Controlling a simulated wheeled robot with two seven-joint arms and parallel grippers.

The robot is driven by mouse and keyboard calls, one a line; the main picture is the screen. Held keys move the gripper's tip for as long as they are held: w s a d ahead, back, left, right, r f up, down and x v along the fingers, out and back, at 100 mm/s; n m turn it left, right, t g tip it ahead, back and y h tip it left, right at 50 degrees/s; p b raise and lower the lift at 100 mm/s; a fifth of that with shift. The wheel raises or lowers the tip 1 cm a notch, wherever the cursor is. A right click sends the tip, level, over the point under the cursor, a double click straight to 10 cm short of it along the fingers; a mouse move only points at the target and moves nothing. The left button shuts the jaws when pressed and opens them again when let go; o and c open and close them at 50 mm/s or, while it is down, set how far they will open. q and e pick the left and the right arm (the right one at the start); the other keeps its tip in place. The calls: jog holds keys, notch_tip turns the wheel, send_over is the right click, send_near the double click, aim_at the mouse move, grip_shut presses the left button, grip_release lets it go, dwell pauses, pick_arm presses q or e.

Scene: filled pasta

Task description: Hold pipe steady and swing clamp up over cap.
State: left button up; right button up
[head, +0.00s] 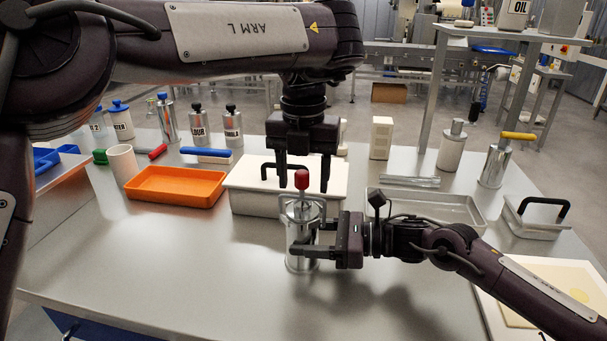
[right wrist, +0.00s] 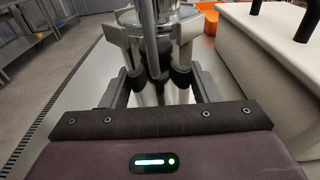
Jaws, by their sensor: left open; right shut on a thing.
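A shiny metal pipe (head: 298,262) stands upright near the middle of the table. A cap (head: 303,203) sits at its top, with a wire clamp (head: 322,215) around it and a red knob (head: 302,179) above. My right gripper (head: 312,252) comes in from the right and is shut on the pipe's side below the cap. In the right wrist view the pipe (right wrist: 158,92) stands between the two fingers, and metal clamp parts cross in front of its top. My left gripper (head: 303,180) points down from above, open, with its fingers on either side of the red knob, apart from it.
A white lidded box (head: 250,200) stands close behind the pipe. An orange tray (head: 175,187) and a white cup (head: 122,163) are at the left. A metal tray (head: 455,210) and a lidded pan (head: 535,216) are at the right. The table front is clear.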

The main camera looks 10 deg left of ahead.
jog(key=shift+b, duration=0.3)
dwell(0.6)
jog(key=o, duration=1.1)
jog(key=shift+o, duration=0.5)
jog(key=shift+d+r, duration=0.1)
